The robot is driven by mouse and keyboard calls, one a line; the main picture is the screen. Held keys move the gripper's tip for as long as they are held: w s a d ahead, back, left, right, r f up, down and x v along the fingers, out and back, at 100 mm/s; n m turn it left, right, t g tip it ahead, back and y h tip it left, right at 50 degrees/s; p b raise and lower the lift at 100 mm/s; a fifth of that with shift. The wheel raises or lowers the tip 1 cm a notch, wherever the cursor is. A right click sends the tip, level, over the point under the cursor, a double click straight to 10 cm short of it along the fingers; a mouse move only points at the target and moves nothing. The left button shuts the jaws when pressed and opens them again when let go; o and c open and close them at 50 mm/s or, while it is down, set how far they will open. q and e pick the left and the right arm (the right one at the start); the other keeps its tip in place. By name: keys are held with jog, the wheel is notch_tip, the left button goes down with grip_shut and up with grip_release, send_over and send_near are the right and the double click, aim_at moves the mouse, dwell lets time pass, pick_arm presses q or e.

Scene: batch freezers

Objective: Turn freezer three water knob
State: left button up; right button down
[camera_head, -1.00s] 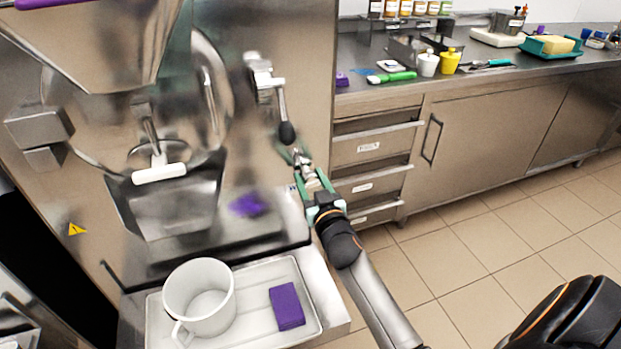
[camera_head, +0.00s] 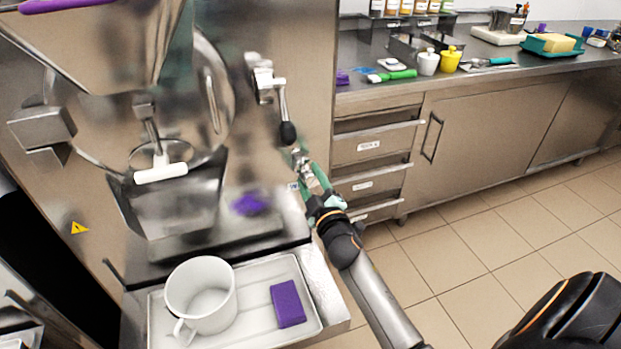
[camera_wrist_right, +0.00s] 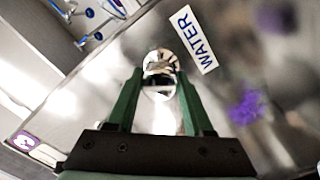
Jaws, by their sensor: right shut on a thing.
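The water knob (camera_wrist_right: 161,68) is a small shiny metal knob on the freezer front, beside a white label reading WATER (camera_wrist_right: 194,40) in the right wrist view. My right gripper (camera_wrist_right: 158,85) has its green fingers closed around the knob from both sides. In the head view the right gripper (camera_head: 304,170) reaches up to the freezer's right side, and its fingers partly hide the knob. The freezer (camera_head: 262,25) is a steel machine with a lever handle (camera_head: 285,110) just above the gripper. My left gripper is not in view.
Below the freezer spout, a tray (camera_head: 255,268) holds a white jug (camera_head: 203,290) and a purple sponge (camera_head: 288,303). A counter with drawers (camera_head: 372,147) stands right of the gripper, with bottles and utensils on top. The tiled floor (camera_head: 470,235) at right is clear.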

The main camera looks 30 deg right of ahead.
jog(key=shift+d+r+n, duration=0.1)
jog(key=shift+r+n, duration=0.1)
jog(key=shift+n, duration=0.2)
jog(key=c, duration=0.7)
grip_release()
jog(key=shift+w, duration=0.1)
jog(key=o, duration=0.4)
jog(key=shift+f, duration=0.1)
jog(key=shift+f, duration=0.1)
